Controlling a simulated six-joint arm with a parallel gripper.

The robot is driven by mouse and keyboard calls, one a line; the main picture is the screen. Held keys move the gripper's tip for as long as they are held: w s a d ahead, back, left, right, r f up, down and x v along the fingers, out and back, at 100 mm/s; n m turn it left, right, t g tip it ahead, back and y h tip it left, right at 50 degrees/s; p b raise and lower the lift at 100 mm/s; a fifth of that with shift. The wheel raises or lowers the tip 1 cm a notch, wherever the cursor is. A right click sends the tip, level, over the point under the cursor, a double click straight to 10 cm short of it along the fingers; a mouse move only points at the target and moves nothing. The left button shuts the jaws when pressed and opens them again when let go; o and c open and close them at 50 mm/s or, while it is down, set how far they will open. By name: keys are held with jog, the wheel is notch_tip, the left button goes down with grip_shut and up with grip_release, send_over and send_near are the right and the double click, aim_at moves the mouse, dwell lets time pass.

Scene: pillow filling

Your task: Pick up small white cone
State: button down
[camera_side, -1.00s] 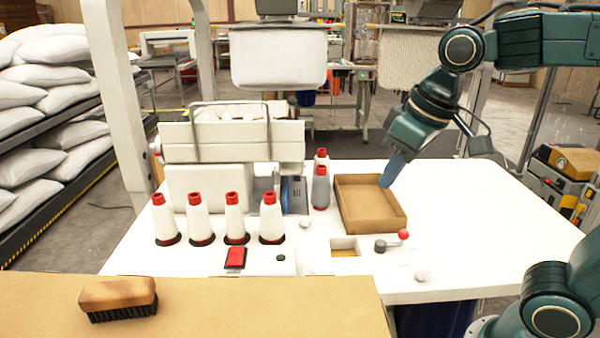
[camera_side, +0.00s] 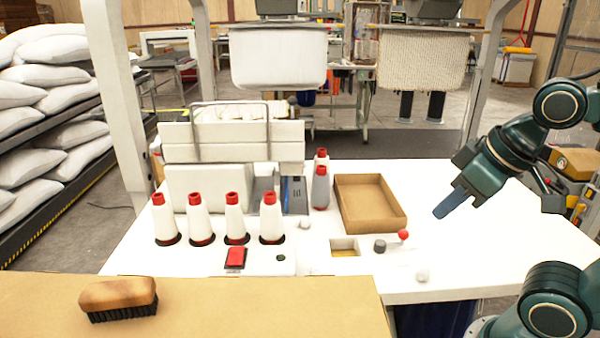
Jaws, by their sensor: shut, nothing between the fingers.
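Several white cones with red tops (camera_side: 235,217) stand upright in a row on dark round bases at the left of the white table. Another white cone (camera_side: 322,160) stands farther back, partly hidden behind a grey cone (camera_side: 320,190) with a red top. I cannot tell which one is the small white cone. My gripper (camera_side: 440,211) is shut and empty, tilted down to the left. It is right of the cardboard tray and well apart from all the cones.
An open, empty cardboard tray (camera_side: 345,228) lies between the cones and my gripper. Small white round pieces (camera_side: 422,275) lie near the table's front. A red-knobbed lever (camera_side: 403,235) stands nearby. A brush (camera_side: 118,298) lies on the brown front surface. The table's right side is clear.

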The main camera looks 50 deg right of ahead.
dwell(0.4)
jog(key=c, duration=1.1)
grip_release()
jog(key=shift+o, duration=0.2)
jog(key=w+a+r+n+y, duration=0.1)
jog(key=w+a+r+n, duration=0.15)
jog(key=w, duration=1.05)
jog(key=w+a+r+n+y, duration=0.1)
jog(key=w+a+n, duration=0.2)
jog(key=w, duration=1)
jog(key=w+a+f+n+y, duration=0.1)
jog(key=w+f, duration=0.3)
jog(key=w, duration=0.6)
jog(key=shift+a+y, duration=0.3)
jog(key=shift+a, duration=0.4)
jog(key=shift+w+f, duration=0.1)
jog(key=shift+f, duration=0.1)
